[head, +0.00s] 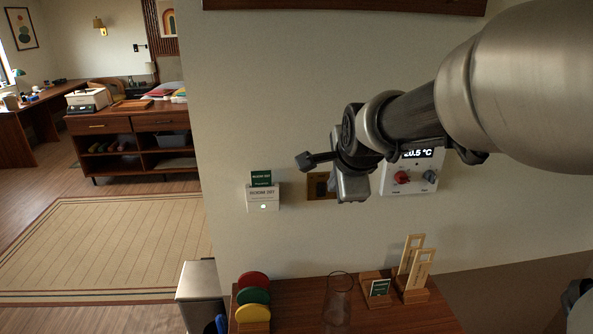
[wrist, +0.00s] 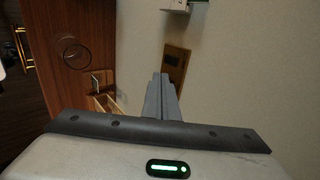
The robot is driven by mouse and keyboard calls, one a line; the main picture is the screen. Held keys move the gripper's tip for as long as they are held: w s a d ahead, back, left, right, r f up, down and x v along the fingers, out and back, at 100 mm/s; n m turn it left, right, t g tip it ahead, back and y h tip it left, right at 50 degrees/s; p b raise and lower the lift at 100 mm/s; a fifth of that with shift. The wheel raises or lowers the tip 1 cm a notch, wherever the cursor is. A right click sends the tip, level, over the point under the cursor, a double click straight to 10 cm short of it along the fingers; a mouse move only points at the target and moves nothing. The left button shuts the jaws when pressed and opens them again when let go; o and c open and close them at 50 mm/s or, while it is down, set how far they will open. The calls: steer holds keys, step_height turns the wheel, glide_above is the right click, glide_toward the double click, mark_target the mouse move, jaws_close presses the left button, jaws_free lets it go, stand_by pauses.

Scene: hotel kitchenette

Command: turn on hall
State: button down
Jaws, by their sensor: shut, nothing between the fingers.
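A small wood-brown switch plate (head: 320,186) is on the wall between a white card box and a white thermostat. My gripper covers its right part in the head view. The plate also shows in the wrist view (wrist: 178,62), just beyond the fingertips. A darker part shows on it, but I cannot read any label or tell the switch's position. My gripper (head: 350,195) is shut and empty in front of the wall, beside the plate's right edge as pictured. In the wrist view its closed fingers (wrist: 160,78) point toward the plate; contact cannot be told.
The card box (head: 263,198) with a green card is left of the plate. The thermostat (head: 412,172) with a red knob is right, partly behind my arm. Below, a wooden table (head: 300,310) holds coloured discs, a glass (head: 338,305) and wooden stands. Open floor lies left.

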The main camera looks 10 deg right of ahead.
steer(key=shift+s, duration=0.1)
stand_by(0.3)
steer(key=w+m+g, duration=0.1)
steer(key=m, duration=1.1)
steer(key=w+m+g, duration=0.1)
steer(key=m+g, duration=0.1)
steer(key=m, duration=1)
steer(key=w+r+m+g, duration=0.1)
steer(key=w+m+g, duration=0.1)
steer(key=m, duration=1)
